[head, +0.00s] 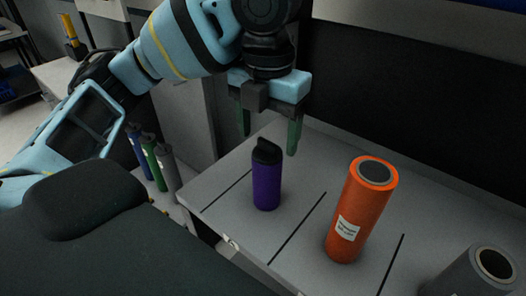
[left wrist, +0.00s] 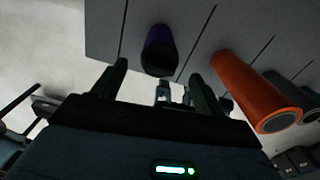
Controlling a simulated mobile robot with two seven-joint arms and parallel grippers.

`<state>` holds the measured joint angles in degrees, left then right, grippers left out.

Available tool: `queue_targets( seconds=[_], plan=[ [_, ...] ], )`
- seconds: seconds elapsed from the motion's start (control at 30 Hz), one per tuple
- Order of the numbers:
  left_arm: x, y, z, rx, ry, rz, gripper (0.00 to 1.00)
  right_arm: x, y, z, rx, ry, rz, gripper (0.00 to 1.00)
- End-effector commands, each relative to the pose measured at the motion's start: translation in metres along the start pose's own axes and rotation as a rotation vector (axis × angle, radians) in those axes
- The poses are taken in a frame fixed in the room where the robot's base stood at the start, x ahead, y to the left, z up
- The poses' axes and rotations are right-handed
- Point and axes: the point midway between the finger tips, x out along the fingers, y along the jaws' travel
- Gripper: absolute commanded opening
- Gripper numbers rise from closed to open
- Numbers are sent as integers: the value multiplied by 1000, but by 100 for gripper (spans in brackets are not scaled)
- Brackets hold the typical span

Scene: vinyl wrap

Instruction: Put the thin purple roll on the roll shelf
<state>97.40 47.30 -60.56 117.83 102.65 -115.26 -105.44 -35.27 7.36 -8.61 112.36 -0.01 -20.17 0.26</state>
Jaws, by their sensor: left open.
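The thin purple roll (head: 267,182) stands upright on the grey shelf (head: 226,185), with a black top. It also shows in the left wrist view (left wrist: 158,45), just beyond my fingertips. My left gripper (head: 270,141) is open and empty, its two fingers pointing down behind and above the purple roll. In the left wrist view its fingers (left wrist: 158,80) are spread apart, with the roll ahead of the gap and not between them. My right gripper is not in view.
A thick orange roll (head: 359,215) stands upright right of the purple one. A grey roll (head: 470,274) stands further right. Dark lines divide the shelf top. Blue, green and grey rolls (head: 152,160) stand lower at the left. A dark panel (head: 420,95) rises behind the shelf.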

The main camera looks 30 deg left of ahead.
Motion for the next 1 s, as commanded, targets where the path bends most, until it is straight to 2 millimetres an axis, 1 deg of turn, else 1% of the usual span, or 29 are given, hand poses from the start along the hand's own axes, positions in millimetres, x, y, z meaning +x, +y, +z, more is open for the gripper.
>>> queue_targets(
  seconds=[0.03,0.1,0.3,0.47,1.0],
  plan=[
    [-16,0,-1,-3,-13,-1,72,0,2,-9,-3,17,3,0],
    [-27,0,-1,-2,-12,-1,72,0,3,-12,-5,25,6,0],
    [-45,0,0,0,-4,0,72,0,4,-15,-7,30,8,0],
    [-48,0,0,0,1,-1,72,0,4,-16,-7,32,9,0],
    [-48,0,0,0,1,-1,72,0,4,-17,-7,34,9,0]
  ],
)
